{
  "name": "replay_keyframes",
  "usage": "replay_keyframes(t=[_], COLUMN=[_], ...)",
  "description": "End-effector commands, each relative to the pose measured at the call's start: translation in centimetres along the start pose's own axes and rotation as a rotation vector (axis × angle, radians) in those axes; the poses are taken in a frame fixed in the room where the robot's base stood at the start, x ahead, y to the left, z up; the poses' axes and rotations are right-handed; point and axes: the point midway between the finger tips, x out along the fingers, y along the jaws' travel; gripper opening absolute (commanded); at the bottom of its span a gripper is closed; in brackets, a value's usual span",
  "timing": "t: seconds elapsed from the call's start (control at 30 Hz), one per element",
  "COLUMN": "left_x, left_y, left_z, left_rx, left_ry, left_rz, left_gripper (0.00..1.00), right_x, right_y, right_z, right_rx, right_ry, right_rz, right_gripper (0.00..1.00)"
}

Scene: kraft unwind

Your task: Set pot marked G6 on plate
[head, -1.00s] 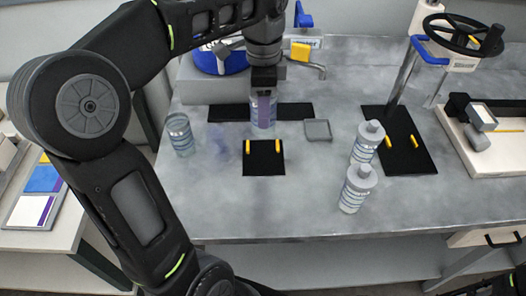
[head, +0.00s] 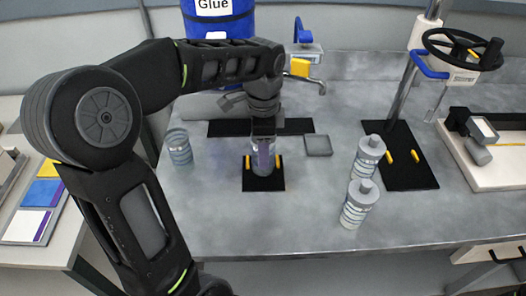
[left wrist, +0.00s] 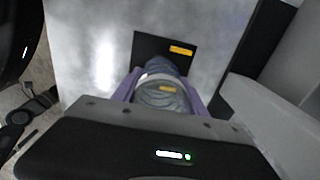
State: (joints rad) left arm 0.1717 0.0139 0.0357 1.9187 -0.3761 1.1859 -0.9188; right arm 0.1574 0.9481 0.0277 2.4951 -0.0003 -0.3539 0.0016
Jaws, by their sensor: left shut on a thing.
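My left gripper (head: 263,150) is shut on a clear, banded pot (head: 255,163), held upright with purple finger pads on its sides. In the left wrist view the pot (left wrist: 165,97) sits between the fingers. The pot is over the black plate (head: 264,184), between its two yellow stops. I cannot tell whether its base touches the plate. No G6 mark is legible. The plate also shows in the left wrist view (left wrist: 150,47), partly hidden by the pot. My right gripper is not in view.
Another clear pot (head: 179,147) stands to the left. Two capped bottles (head: 369,157) (head: 358,204) stand to the right. A small grey tray (head: 318,146) lies behind right of the plate. A press with a black handwheel (head: 462,50) stands at right. The front bench is clear.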

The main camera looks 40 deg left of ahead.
Motion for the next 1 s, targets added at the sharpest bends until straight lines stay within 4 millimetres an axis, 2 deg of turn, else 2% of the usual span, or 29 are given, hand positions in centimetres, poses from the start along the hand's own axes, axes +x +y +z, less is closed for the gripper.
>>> replay_keyframes(t=[0.1, 0.5, 0.53, 0.77, 1.0], left_x=[1.2, 1.8, 1.6, 1.6, 1.6], left_y=[0.1, 0.0, 0.0, 0.0, 0.0], left_z=[0.0, 0.0, 0.0, 0.0, 0.0], left_rx=[0.0, 0.0, -0.001, -0.001, -0.001], left_ry=[0.0, 0.001, 0.001, 0.001, 0.001], left_rz=[0.001, 0.0, 0.0, 0.0, 0.0], left_gripper=[0.06, 0.06, 0.52, 0.71, 0.72], right_x=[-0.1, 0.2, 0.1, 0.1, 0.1], right_y=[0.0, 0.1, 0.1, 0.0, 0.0], right_z=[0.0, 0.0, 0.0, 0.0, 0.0], right_rx=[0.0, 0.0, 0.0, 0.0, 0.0], right_ry=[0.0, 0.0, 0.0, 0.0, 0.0], right_rz=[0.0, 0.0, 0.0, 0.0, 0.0], right_gripper=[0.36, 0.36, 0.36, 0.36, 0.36])
